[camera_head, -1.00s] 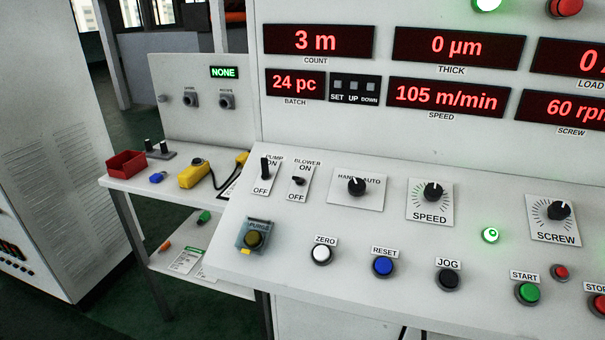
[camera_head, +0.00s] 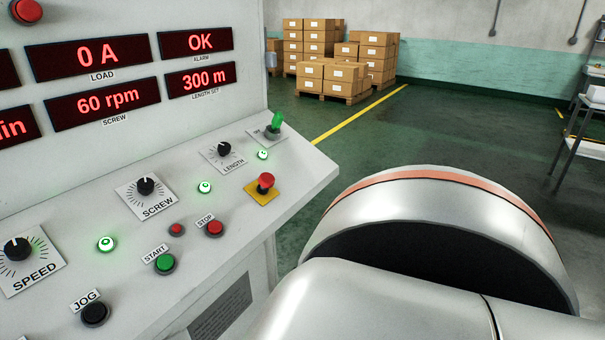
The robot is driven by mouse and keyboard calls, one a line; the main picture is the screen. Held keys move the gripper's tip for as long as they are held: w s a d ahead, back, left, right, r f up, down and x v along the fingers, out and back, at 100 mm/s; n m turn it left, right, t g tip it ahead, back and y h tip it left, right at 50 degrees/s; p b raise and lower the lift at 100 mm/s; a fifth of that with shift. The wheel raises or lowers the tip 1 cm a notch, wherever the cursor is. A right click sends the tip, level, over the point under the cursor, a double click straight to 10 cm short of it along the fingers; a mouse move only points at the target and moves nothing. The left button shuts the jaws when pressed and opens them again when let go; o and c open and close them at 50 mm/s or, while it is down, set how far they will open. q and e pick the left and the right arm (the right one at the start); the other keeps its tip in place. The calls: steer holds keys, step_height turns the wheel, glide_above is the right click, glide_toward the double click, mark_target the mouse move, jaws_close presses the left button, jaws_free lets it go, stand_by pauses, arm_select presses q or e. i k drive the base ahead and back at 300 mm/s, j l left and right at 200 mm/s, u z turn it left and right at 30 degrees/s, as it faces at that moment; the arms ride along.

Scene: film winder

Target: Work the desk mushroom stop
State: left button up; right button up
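The desk mushroom stop (camera_head: 265,182) is a red mushroom-shaped button on a yellow square plate (camera_head: 262,195). It sits near the right end of the sloped desk, below the LENGTH knob and right of the STOP button. I cannot tell whether it is pressed in or raised. Nothing covers it. My own arm, white and silver with an orange band, fills the lower right, to the right of the desk. Neither gripper shows.
The red STOP button (camera_head: 214,228), a small red button (camera_head: 176,229) and the green START button (camera_head: 165,263) lie left of the stop. Stacked cartons (camera_head: 335,78) stand far back; green floor lies between.

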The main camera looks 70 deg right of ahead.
mark_target(267, 180)
steer(key=z, duration=1.85)
steer(key=j+u, duration=0.25)
steer(key=j, duration=0.2)
